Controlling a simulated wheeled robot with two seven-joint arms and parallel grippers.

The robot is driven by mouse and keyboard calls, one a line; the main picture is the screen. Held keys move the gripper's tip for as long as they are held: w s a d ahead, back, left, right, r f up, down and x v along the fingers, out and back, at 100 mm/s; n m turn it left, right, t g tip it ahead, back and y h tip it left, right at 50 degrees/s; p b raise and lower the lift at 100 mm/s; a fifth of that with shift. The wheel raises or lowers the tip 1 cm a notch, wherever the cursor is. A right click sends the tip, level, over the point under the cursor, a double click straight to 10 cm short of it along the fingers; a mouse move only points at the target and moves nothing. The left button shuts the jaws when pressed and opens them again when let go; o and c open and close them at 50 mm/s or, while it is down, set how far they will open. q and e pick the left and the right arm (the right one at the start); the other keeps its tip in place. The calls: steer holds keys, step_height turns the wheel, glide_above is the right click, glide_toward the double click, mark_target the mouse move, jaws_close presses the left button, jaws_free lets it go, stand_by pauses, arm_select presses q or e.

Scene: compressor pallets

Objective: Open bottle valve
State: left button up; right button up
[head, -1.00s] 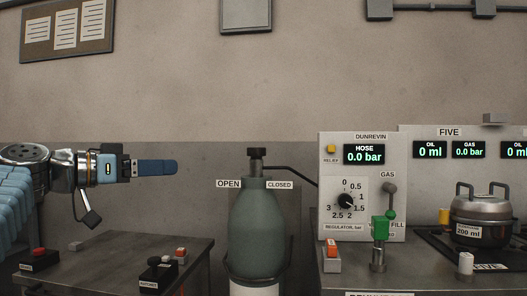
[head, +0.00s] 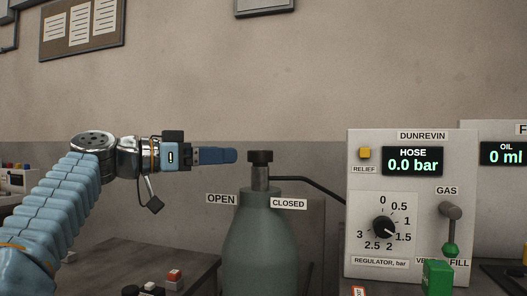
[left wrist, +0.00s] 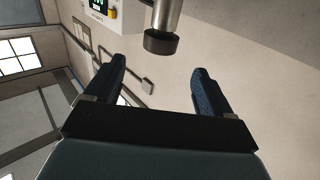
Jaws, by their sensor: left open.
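The green gas bottle (head: 262,240) stands upright in the middle of the head view. Its dark valve knob (head: 260,156) sits on a metal neck above the OPEN (head: 221,199) and CLOSED (head: 289,203) labels. My left gripper (head: 234,155) is level with the knob, just left of it and apart from it. In the left wrist view, my left gripper (left wrist: 158,78) is open and empty, with the knob (left wrist: 163,42) beyond the fingertips, roughly between them. My right gripper is not in view.
The DUNREVIN panel (head: 396,140) stands right of the bottle; its hose display (head: 412,161) reads 0.0 bar. A thin dark pipe (head: 315,182) runs from the bottle neck to it. A dark table (head: 125,262) lies below my left arm.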

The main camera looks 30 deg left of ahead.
mark_target(249, 154)
arm_select(q)
steer(key=p+x, duration=0.3)
steer(key=x, duration=0.6)
steer(key=shift+w+d, duration=0.25)
steer(key=shift+w, duration=0.05)
steer(key=shift+w+d, duration=0.15)
steer(key=shift+w, duration=0.1)
steer(key=c, duration=0.9)
steer(key=shift+c, duration=0.3)
